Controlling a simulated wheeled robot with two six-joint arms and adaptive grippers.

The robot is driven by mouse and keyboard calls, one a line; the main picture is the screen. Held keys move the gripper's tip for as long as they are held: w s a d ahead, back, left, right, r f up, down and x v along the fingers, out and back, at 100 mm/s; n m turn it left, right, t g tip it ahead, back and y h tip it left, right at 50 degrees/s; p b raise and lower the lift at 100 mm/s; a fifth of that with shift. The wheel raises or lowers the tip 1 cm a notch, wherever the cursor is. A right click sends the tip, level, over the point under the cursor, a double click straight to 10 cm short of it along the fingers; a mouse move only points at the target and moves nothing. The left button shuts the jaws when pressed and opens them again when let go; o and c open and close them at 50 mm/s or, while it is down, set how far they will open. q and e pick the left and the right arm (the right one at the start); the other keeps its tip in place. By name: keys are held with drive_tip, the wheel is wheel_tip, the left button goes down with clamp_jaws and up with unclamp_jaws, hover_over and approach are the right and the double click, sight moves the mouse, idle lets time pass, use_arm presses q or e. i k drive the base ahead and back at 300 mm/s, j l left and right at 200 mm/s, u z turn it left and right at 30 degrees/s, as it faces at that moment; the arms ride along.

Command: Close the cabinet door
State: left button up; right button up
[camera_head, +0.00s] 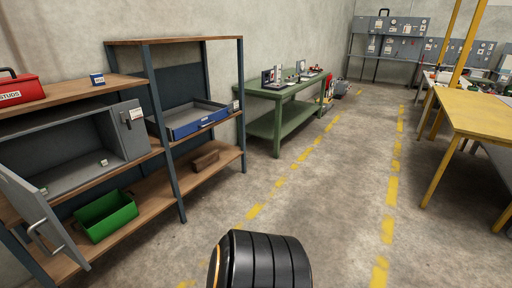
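A grey metal cabinet (75,178) sits on the shelf unit at the left, its dark interior facing me. Its door (32,205) stands wide open, swung out toward the lower left, with a curved handle (37,228) on its face. A grey panel (132,130) with a dark latch and a label is at the cabinet's right side. Small light items are at the cabinet's inner right and near the door's hinge side. Neither of my grippers is in view, and nothing is seen touching the door.
The shelf unit (207,165) also holds a red toolbox (20,90), a blue drawer tray (190,122), a green bin (106,216) and a brown block (206,160). A green workbench (279,95) stands beyond. The concrete floor in the middle is clear; a yellow table (478,112) is at right.

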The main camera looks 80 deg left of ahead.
sight(28, 201)
drive_tip(key=u, duration=4.65)
